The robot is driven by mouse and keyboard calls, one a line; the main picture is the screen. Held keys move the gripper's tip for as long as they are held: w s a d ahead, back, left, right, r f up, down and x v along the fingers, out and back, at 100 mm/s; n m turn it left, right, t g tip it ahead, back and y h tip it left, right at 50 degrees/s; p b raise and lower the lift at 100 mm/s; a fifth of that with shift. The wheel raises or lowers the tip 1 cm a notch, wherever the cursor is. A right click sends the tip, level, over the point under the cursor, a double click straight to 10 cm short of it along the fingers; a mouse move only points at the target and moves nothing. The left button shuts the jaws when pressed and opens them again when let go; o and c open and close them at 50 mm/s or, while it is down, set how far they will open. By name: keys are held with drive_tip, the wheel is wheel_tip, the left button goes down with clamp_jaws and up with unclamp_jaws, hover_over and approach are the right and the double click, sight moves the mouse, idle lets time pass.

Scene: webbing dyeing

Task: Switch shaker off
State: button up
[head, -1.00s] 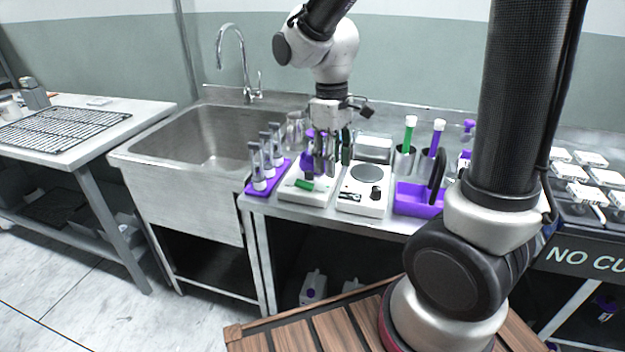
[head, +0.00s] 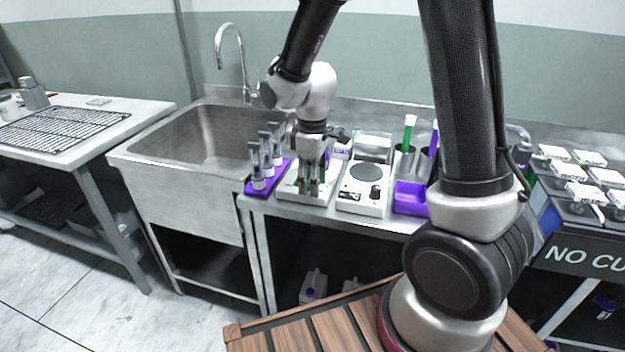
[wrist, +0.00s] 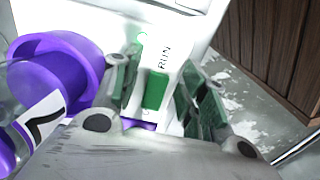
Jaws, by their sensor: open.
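The shaker (head: 292,192) is a white bench device on the steel counter, between the purple tube rack and the hotplate. In the wrist view its white front (wrist: 150,32) carries a green rocker switch (wrist: 156,88), the word RUN and a lit green lamp (wrist: 143,37). My gripper (head: 314,192) points down over the shaker's front; its two green-padded fingers are apart. In the wrist view my gripper (wrist: 160,100) has one finger on each side of the switch. Whether the fingers touch the shaker I cannot tell. A purple round part (wrist: 62,62) shows at the left.
A purple rack (head: 262,186) with several tubes stands close left of the shaker. A white hotplate (head: 362,190) stands close right, then a purple bin (head: 411,197). The sink (head: 190,145) is farther left. The counter around the shaker is crowded.

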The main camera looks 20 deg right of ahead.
clamp_jaws()
drive_tip(key=shift+w+a+r+g+h, duration=0.15)
drive_tip(key=shift+a+g+h, duration=0.15)
drive_tip(key=shift+g+h, duration=0.4)
drive_tip(key=shift+w+a+r+g+h, duration=0.1)
drive_tip(key=shift+g+h, duration=0.25)
drive_tip(key=shift+h, duration=0.25)
drive_tip(key=shift+w+a+r+g+h, duration=0.1)
drive_tip(key=shift+g+h, duration=0.25)
drive_tip(key=shift+h, duration=0.25)
unclamp_jaws()
